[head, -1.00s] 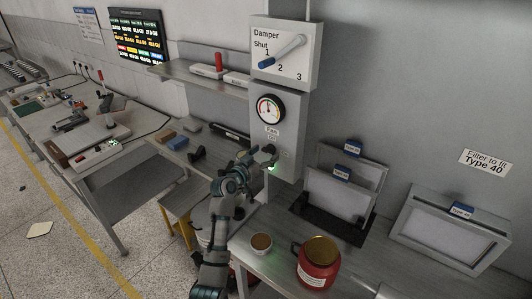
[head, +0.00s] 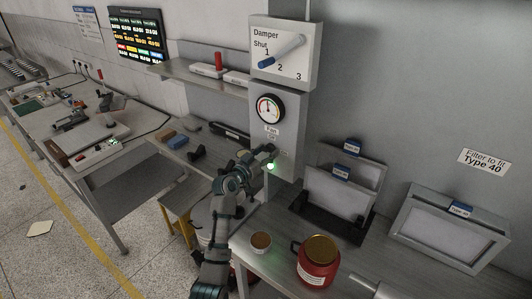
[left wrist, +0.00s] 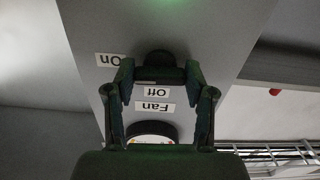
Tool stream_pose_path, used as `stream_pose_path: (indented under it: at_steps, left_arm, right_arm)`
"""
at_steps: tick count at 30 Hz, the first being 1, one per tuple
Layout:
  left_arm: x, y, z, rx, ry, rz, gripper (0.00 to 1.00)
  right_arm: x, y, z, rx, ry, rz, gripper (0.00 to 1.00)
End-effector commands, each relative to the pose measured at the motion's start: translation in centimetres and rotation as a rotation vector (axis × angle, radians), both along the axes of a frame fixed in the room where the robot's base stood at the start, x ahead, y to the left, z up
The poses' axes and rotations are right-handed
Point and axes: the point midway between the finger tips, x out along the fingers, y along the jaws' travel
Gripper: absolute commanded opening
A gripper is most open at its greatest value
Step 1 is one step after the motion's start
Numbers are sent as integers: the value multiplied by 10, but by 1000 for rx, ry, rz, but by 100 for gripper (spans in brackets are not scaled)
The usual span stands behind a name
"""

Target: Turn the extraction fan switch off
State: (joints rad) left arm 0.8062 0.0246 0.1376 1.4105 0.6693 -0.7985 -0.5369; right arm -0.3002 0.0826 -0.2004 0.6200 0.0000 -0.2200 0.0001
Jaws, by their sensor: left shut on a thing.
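The fan control box (head: 290,130) stands on the wall post, with a "Fan" label below its round gauge. My left gripper (head: 268,155) reaches to the lower front of the box. In the left wrist view, which is upside down, the dark fan switch (left wrist: 158,58) sits between the fingertips of my left gripper (left wrist: 159,76), which is shut on it. The "Off" label (left wrist: 158,91), "Fan" label (left wrist: 154,106) and "On" label (left wrist: 109,60) are readable around it. A green lamp (head: 270,166) glows just below the gripper. My right gripper is not in view.
The damper panel (head: 285,52) with its blue-tipped lever is above the box. A shelf (head: 200,76) juts out at left.

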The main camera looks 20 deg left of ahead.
Motion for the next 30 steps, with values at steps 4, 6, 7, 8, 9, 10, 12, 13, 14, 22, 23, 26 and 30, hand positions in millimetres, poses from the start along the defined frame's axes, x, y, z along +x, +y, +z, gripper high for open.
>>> stream_pose_path:
  at_steps: [4,6,7,8,9,10,12,13,14,22,23,26,30]
  left_arm:
    - [0,0,2,-81,32,-1,19]
    - [0,0,2,-132,49,0,19]
    - [0,0,2,-157,58,0,19]
    - [0,1,2,-181,68,1,19]
    - [0,1,2,-215,80,1,19]
    - [0,1,2,-242,90,1,19]
    - [0,0,3,-305,113,1,19]
    - [0,1,3,-332,123,1,19]
    - [0,1,3,-359,131,1,19]
    - [0,1,3,-601,220,2,19]
    - [1,1,3,-629,229,3,19]
    - [1,1,3,-719,261,3,19]
    - [1,1,3,-843,307,4,19]
  right_arm:
    - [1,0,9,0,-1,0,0]
    - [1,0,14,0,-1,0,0]
    - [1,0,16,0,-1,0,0]
    - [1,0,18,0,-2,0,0]
    - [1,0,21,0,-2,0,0]
    - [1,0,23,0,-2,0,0]
    - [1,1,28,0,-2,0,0]
    - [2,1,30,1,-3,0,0]
    - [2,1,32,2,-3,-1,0]
    - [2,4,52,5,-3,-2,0]
    - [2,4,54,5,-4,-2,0]
    - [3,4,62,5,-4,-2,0]
    - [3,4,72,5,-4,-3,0]
